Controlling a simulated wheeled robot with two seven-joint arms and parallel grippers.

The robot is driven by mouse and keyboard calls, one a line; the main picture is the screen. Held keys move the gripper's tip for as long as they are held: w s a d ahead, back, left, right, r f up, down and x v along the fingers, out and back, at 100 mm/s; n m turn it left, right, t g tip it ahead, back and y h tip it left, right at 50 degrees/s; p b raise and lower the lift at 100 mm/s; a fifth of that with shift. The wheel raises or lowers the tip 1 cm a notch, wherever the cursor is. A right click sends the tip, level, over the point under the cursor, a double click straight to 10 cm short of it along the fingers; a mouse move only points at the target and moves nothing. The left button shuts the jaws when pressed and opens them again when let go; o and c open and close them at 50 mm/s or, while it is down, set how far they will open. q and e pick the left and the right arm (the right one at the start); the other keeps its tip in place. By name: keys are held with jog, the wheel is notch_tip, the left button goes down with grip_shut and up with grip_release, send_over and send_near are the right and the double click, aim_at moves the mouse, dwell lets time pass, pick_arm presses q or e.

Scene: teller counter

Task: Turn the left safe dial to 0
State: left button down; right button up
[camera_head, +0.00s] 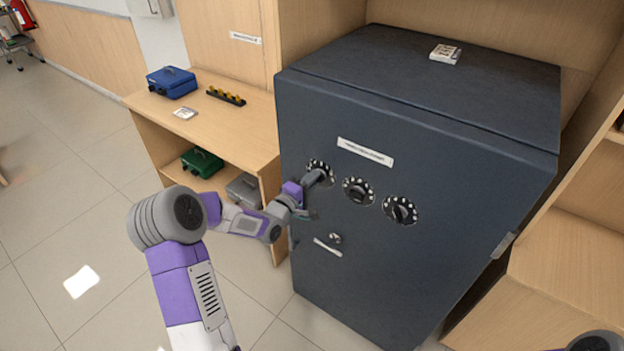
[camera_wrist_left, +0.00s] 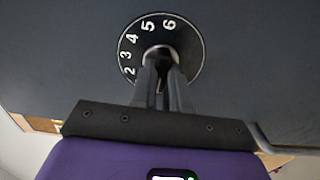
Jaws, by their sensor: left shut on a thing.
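The dark grey safe (camera_head: 400,260) stands in the middle of the head view, with a row of three black dials on its front. The left dial (camera_head: 318,166) is partly covered by my left gripper (camera_head: 318,178). In the left wrist view the left dial (camera_wrist_left: 190,45) shows white numbers 2 to 6 along its left and top; the rest is hidden or unreadable. My left gripper (camera_wrist_left: 162,75) is shut on the dial's central knob. The middle dial (camera_head: 358,191) and right dial (camera_head: 400,210) are untouched. My right gripper is out of view.
A small knob (camera_head: 336,238) and a handle bar (camera_head: 327,247) sit below the dials. A wooden desk (camera_head: 235,125) on the left bears a blue cash box (camera_head: 171,82); a green box (camera_head: 202,162) is on its shelf. A small white box (camera_head: 445,54) lies on the safe.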

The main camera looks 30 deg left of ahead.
pick_arm(q)
jog(key=c, duration=1.1)
grip_release()
jog(key=shift+s, duration=0.1)
jog(key=s, duration=0.5)
jog(key=s+p, duration=0.1)
jog(key=s, duration=0.1)
jog(key=shift+s+a, duration=0.2)
jog(key=shift+a, duration=0.05)
